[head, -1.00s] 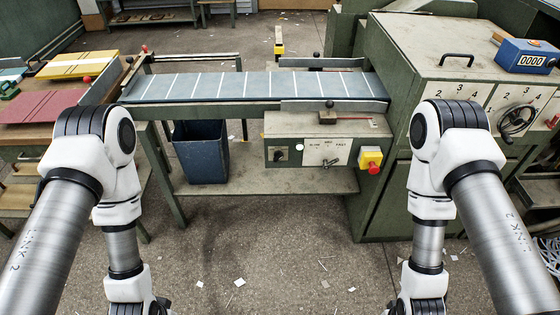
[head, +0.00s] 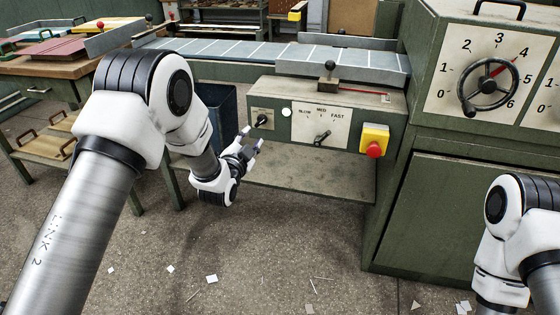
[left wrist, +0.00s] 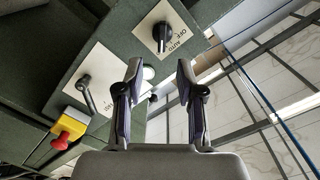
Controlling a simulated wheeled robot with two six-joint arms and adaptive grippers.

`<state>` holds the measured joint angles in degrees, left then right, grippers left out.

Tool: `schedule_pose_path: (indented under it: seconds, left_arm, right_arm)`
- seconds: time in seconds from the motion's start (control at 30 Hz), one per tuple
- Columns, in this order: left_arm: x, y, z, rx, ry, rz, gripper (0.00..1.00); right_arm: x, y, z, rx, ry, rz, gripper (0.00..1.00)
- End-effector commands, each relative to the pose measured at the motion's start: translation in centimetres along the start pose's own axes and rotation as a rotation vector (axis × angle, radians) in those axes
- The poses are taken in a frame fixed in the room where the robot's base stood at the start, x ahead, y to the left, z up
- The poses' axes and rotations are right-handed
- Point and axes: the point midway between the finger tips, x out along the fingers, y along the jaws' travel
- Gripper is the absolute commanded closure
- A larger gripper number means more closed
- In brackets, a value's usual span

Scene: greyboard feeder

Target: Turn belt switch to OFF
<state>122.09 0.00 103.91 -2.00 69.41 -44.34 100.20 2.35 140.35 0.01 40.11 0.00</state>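The belt switch (head: 262,119) is a small black rotary knob on a pale plate at the left end of the green control box (head: 350,165). In the left wrist view the knob (left wrist: 161,36) sits top centre, and its plate reads OFF and AUTO. I cannot tell for sure which mark it points at. My left gripper (head: 252,138) is open and empty, just below and in front of the switch. In the left wrist view the fingers (left wrist: 159,72) are spread apart with the knob beyond their tips, not touching it. My right gripper is out of view.
Right of the switch are a white lamp (head: 286,111), a SLOW-MED-FAST lever (head: 322,137) and a red stop button (head: 374,150) on a yellow box. The belt (head: 225,50) runs behind. A blue bin (head: 217,105) stands left, under the belt. The floor in front has only paper scraps.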

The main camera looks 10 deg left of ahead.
Motion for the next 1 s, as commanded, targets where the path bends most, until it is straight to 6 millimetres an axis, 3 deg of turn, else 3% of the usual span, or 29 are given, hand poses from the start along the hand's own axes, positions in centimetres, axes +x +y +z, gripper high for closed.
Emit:
schedule_pose_path:
  seconds: [0.03,0.1,0.27,0.63,0.93,0.97,1.0]
  left_arm:
    - [0.3,1.1,1.1,0.001,0.014,-0.014,0.62]
    - [0.4,0.9,0.8,0.002,0.026,-0.025,0.62]
    - [1.1,0.3,0.2,0.002,0.035,-0.033,0.62]
    - [7.4,0.3,0.1,0.002,0.034,-0.031,0.62]
    - [8.3,0.1,-0.1,0.001,0.031,-0.029,0.62]
    - [8.2,0.1,-0.1,0.001,0.031,-0.029,0.66]
    - [8.2,0.1,0.0,0.001,0.031,-0.029,0.80]
  right_arm:
    - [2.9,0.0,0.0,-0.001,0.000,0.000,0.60]
    - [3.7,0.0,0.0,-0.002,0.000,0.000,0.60]
    - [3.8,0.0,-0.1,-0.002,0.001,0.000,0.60]
    - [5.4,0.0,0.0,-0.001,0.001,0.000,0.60]
    - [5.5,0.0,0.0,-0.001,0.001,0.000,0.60]
    - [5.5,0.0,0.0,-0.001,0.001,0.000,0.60]
    - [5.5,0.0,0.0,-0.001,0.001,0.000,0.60]
